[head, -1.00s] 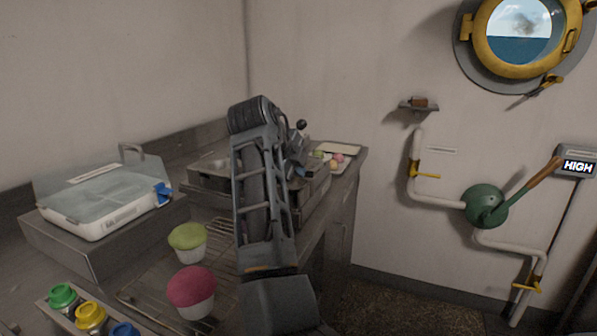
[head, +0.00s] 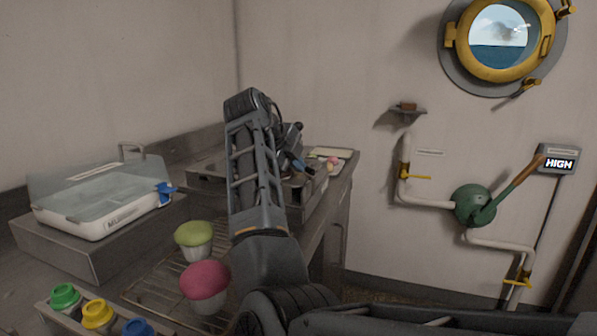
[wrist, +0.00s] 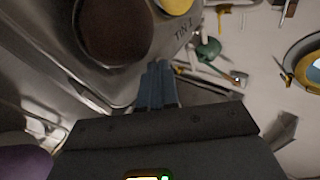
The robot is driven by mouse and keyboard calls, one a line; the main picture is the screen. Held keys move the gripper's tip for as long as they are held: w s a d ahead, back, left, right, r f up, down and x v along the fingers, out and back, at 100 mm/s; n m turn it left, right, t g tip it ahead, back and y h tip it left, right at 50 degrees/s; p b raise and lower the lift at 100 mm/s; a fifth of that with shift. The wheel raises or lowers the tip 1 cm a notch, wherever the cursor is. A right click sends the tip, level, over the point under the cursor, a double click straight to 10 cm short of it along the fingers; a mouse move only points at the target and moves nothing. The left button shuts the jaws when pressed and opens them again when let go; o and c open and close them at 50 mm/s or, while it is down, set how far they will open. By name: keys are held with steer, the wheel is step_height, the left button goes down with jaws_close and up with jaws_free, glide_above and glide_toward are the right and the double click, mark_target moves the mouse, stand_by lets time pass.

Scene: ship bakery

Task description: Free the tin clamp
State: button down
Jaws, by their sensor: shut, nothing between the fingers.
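I cannot make out the tin clamp for certain in either view. The metal tin holder (head: 207,172) stands on the counter behind my arm, and my arm hides part of it. In the wrist view the holder's metal rim (wrist: 105,98) is close, with the label "TIN 1" and a dark brown round well or tin (wrist: 114,28). My gripper (wrist: 157,66) has blue fingers, shut together with nothing between them, just beside the holder's rim. Whether they touch it I cannot tell. In the head view the gripper's blue fingers (head: 309,168) show at the holder's right side.
A clear-lidded white box (head: 100,205) stands at the left. A green-topped cupcake (head: 195,238) and a pink one (head: 205,284) stand on a wire rack beside my arm. A tray (head: 335,154) lies behind. A green pump (head: 474,205) and pipes are on the right wall.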

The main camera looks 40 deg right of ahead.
steer(key=shift+w+d+f+b, duration=0.1)
steer(key=shift+w+d+b, duration=0.45)
steer(key=shift+d, duration=0.15)
steer(key=shift+w+d+b, duration=0.15)
steer(key=shift+d+b, duration=0.15)
steer(key=shift+d, duration=0.25)
steer(key=shift+d+m+g, duration=0.15)
steer(key=shift+m+g, duration=0.25)
steer(key=shift+m, duration=0.1)
stand_by(0.7)
steer(key=shift+s, duration=0.85)
steer(key=shift+v, duration=4.05)
steer(key=shift+w, duration=0.1)
